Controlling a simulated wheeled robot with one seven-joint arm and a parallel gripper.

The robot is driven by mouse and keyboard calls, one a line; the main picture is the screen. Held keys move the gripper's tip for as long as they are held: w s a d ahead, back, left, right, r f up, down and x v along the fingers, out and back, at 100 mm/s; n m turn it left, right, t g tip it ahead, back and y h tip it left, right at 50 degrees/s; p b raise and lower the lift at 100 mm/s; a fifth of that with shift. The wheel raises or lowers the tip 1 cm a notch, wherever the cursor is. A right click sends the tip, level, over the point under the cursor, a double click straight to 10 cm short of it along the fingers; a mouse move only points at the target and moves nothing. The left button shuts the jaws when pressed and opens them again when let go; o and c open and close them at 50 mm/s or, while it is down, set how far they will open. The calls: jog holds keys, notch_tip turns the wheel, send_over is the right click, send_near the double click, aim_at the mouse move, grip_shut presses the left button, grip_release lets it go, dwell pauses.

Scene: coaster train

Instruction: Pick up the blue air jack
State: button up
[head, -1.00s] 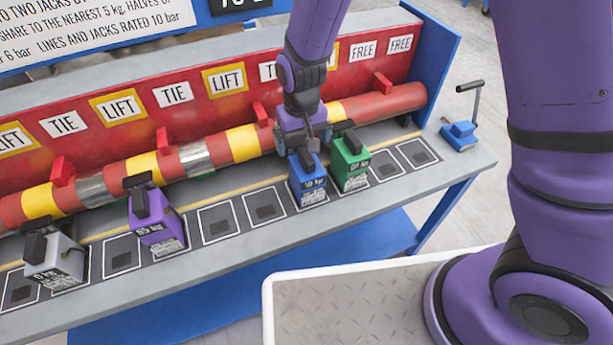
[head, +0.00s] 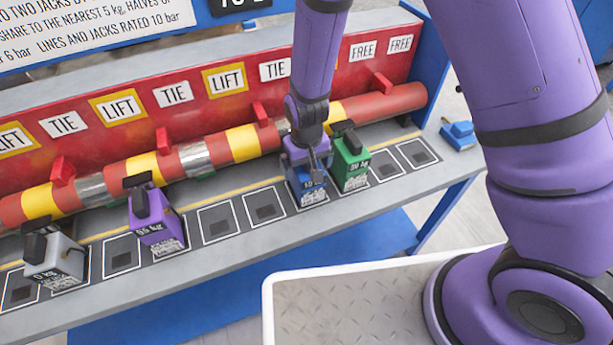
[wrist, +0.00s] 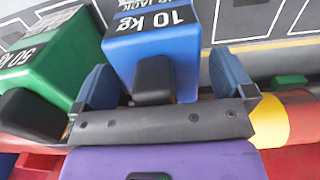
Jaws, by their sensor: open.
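The blue air jack (head: 308,192) stands on the grey bench in the head view, mostly hidden by my gripper (head: 307,166) just above it. In the wrist view the blue air jack (wrist: 160,45) is marked "10 kg" and has a black block on its near side. My gripper (wrist: 160,88) is open there, with one blue fingertip on each side of the jack's near end. I cannot tell whether the fingertips touch it. The green air jack (head: 349,163) stands close to its right in the head view, and at the left in the wrist view (wrist: 45,62).
A striped red and yellow pipe (head: 110,176) runs along the bench behind the jacks. A purple jack (head: 157,225) and a white jack (head: 58,262) stand further left. Outlined empty slots lie between the purple and blue jacks. A blue tool (head: 458,134) sits at the right end.

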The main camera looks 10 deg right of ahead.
jog(key=shift+c, duration=0.5)
grip_shut()
jog(key=shift+r, duration=0.2)
